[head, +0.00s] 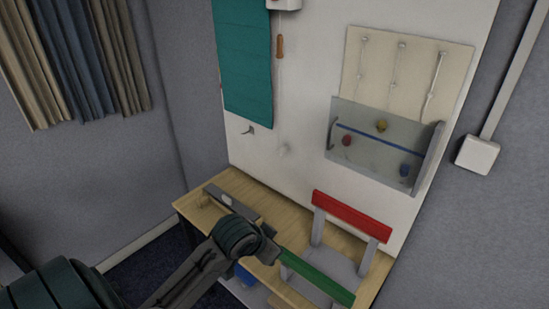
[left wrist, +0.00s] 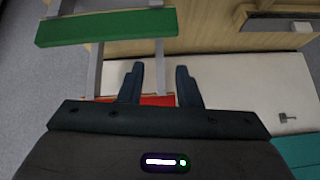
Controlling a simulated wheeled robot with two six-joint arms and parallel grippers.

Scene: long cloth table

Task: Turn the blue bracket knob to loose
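A blue knob (head: 404,170) sits at the lower right of a grey panel (head: 365,154) on the white wall board in the head view. A red knob (head: 346,140) and a yellow knob (head: 381,125) are on the same panel. The blue knob's turn position is too small to tell. My left gripper (left wrist: 159,84) is open and empty in the left wrist view, its two dark fingers apart. In the head view my left arm reaches over the table, well left of and below the blue knob. My right gripper is not in view.
A grey stand with a red bar (head: 352,216) and a green bar (head: 316,277) stands close right of my left arm. The wooden table (head: 239,183) runs along the white board (head: 310,105). A teal cloth (head: 243,62) and a small hook (head: 247,131) are on the board's left.

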